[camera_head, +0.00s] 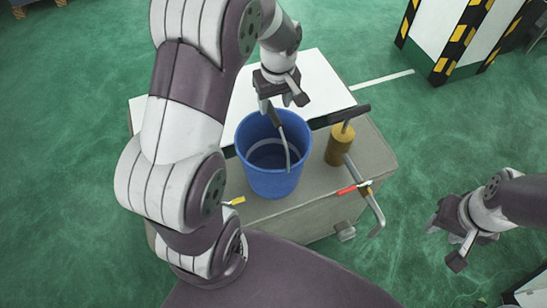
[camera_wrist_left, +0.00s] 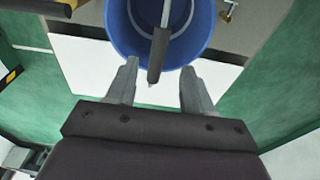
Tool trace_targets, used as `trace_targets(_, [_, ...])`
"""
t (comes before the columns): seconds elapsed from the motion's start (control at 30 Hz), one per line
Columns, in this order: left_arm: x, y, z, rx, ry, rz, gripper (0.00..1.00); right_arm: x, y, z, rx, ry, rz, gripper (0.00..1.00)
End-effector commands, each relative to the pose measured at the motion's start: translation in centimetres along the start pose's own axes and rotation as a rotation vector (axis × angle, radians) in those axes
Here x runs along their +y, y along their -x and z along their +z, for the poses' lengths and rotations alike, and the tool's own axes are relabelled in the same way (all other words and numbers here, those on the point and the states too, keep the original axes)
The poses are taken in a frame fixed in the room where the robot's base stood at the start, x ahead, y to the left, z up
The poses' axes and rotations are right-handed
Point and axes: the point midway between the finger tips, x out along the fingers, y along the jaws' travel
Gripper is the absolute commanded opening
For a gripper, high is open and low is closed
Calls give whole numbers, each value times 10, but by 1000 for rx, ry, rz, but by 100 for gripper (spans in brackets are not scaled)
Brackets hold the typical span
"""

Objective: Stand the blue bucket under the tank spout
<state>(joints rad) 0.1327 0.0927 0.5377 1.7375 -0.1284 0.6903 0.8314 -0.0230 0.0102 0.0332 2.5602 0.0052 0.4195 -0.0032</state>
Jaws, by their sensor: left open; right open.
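The blue bucket (camera_head: 272,178) stands upright on the grey box-shaped tank (camera_head: 312,205); it also shows in the left wrist view (camera_wrist_left: 121,30). Its handle is raised, with a dark grip (camera_wrist_left: 157,56). My left gripper (camera_head: 282,101) is open above the bucket's far rim. In the left wrist view the grip lies between my open fingertips (camera_wrist_left: 160,68); I cannot tell whether they touch it. A bent metal pipe with a red lever (camera_head: 350,189), which looks like the spout, projects at the tank's right. My right gripper (camera_head: 447,241) is open and empty, right of the tank.
A brass cylinder (camera_head: 339,150) with a dark cross handle stands right of the bucket. A yellow-handled valve (camera_head: 236,201) is at the tank's near side. A white panel (camera_head: 311,77) lies behind. A black-and-yellow striped post (camera_head: 445,55) stands at upper right. Green floor (camera_head: 430,140) is free right of the tank.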

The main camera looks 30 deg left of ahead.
Motion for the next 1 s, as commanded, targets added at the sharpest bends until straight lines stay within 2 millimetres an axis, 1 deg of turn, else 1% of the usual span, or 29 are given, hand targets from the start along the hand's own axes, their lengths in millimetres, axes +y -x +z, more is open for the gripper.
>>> trace_targets(0.03, [-1, -10, 0, -4, -1, -3, 52, 0, 4, 0, 0, 0, 0, 43])
trace_targets(0.1, [0, -24, 0, -3, -2, -2, 52, 0, 6, -1, 0, 0, 0, 43])
trace_targets(0.27, [0, -42, -1, -1, -3, 0, 52, 0, 10, -1, 0, 0, 0, 43])
trace_targets(0.4, [0, -67, -4, -4, -3, -1, 52, 0, 22, -3, 0, 0, 0, 43])
trace_targets(0.5, [0, -84, -4, -1, -4, 0, 52, 0, 22, -3, 0, 0, 0, 43])
trace_targets(0.6, [0, -91, -4, 1, -3, 3, 52, 0, 22, -3, 0, 0, 0, 43])
trace_targets(1.0, [0, -92, -4, 1, -4, 3, 52, 0, 20, -2, 0, 0, 0, 43])
